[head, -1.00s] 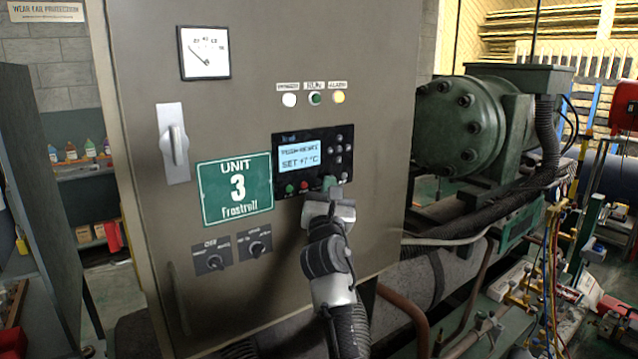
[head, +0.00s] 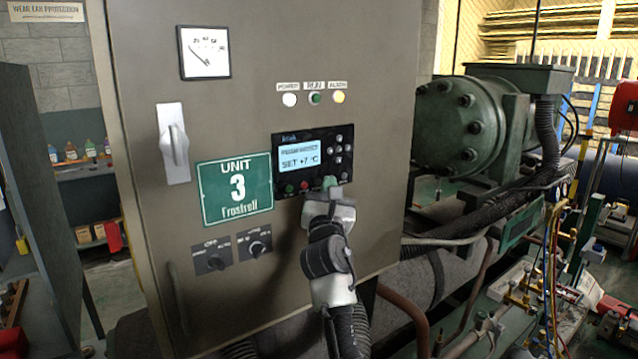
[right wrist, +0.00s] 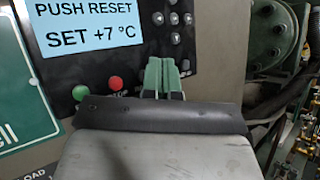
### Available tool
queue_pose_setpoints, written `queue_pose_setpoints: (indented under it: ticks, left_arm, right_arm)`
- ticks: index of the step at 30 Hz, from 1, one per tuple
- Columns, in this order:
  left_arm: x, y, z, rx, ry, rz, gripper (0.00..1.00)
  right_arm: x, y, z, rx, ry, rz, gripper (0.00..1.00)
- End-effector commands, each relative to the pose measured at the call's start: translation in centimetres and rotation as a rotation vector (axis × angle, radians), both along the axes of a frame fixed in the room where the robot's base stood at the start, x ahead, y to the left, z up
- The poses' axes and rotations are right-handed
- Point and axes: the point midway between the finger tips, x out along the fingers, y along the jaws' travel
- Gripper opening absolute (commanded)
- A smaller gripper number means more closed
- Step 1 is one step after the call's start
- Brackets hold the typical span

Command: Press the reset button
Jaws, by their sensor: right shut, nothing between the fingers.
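The control panel (head: 313,160) is a black unit on the grey cabinet. Its screen (head: 298,156) is lit, and in the right wrist view the screen (right wrist: 85,22) reads "PUSH RESET" and "SET +7 °C". A green button (right wrist: 81,92) and a red button (right wrist: 115,83) sit below the screen. My right gripper (head: 329,183) is shut and empty, its green fingertips (right wrist: 163,76) at the panel's lower edge, right of the red button. I cannot tell whether they touch the panel. Whatever lies behind them is hidden, and no reset label is readable. My left gripper is not in view.
Several small keys (head: 338,149) sit right of the screen. Above are power, run and alarm lamps (head: 315,98). A green "UNIT 3" sign (head: 237,189), two rotary switches (head: 234,251) and a handle (head: 173,144) are to the left. A green compressor (head: 463,125) stands at right.

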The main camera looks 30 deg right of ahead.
Motion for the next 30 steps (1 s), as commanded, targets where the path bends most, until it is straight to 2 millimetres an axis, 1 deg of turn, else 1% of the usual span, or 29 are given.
queue_pose_setpoints:
  ticks: [9, 30]
  left_arm:
    - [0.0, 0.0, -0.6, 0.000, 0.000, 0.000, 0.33]
    - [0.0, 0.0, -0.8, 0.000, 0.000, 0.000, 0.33]
  right_arm:
    - [0.8, 0.1, 0.0, -0.001, 0.000, 0.000, 0.00]
    - [1.2, 0.1, 0.0, -0.001, 0.000, 0.000, 0.00]
